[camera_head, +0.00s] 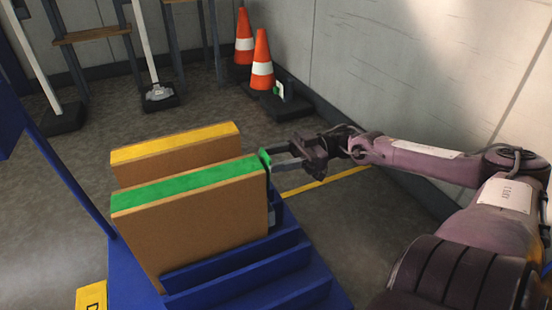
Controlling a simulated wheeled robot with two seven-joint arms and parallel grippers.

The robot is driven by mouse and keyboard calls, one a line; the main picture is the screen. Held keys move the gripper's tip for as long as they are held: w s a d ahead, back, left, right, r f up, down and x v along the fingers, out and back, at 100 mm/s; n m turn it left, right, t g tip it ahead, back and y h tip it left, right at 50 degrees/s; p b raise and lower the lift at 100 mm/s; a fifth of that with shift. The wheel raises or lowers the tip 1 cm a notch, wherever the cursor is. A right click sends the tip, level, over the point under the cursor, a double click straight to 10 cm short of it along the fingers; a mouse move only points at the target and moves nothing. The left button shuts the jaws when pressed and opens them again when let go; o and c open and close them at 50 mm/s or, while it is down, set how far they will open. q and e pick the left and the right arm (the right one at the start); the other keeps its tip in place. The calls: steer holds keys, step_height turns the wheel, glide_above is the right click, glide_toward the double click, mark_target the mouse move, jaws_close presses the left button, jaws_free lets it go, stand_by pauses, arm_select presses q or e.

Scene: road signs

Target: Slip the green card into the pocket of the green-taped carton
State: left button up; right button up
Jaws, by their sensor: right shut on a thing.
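The green-taped carton (190,228) stands upright in a blue rack, with green tape along its top edge. My right gripper (273,161) is at the carton's right end, shut on the green card (265,158). Only a small green part of the card shows, at the top of that end. A narrow grey and dark strip, perhaps the pocket, shows below it on the end face. I cannot tell whether the card is inside the pocket or just beside it. My left gripper is not in view.
A yellow-taped carton (175,148) stands just behind the green-taped one. The blue rack (250,268) has empty slots in front. Two orange cones (262,62) stand by the wall, and wooden-barred stands are at the back left. A yellow floor line (325,184) runs behind the rack.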

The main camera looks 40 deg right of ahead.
step_height(320, 180, down, 6)
steer(key=b, duration=0.5)
steer(key=shift+r+b, duration=0.25)
steer(key=shift+b, duration=0.1)
steer(key=shift+d+p, duration=0.15)
steer(key=shift+p, duration=0.3)
steer(key=shift+f+b, duration=1.95)
steer(key=shift+f, duration=0.45)
stand_by(0.5)
steer(key=o, duration=1.1)
